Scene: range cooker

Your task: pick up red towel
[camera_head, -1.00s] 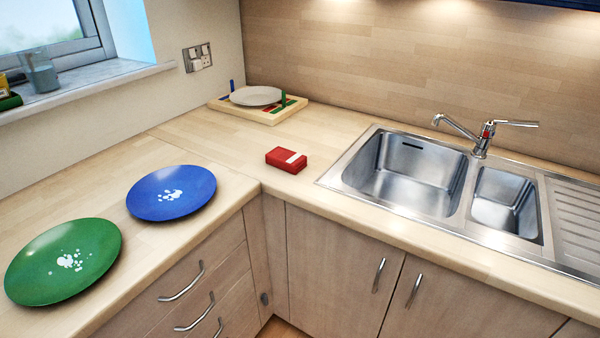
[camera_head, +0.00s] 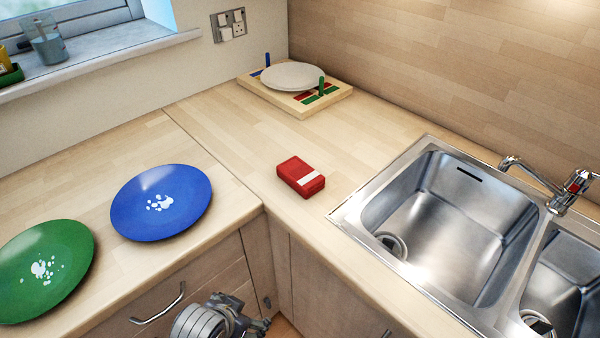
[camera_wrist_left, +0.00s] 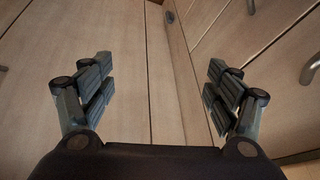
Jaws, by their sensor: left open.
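The red towel (camera_head: 300,177) is a small folded red block with a white band. It lies on the wooden worktop near the inner corner, left of the sink. My left gripper (camera_head: 252,322) shows at the bottom of the head view, in front of the cabinets, below and nearer than the towel. In the left wrist view my left gripper (camera_wrist_left: 160,85) is open, its two fingers wide apart with nothing between them. That view shows only cabinet fronts beyond the fingers, not the towel. My right gripper is not in view.
A blue plate (camera_head: 161,202) and a green plate (camera_head: 42,270) lie on the left worktop. A wooden rack (camera_head: 337,99) with a pale plate (camera_head: 292,77) stands at the back corner. The sink (camera_head: 440,225) is at right. Worktop around the towel is clear.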

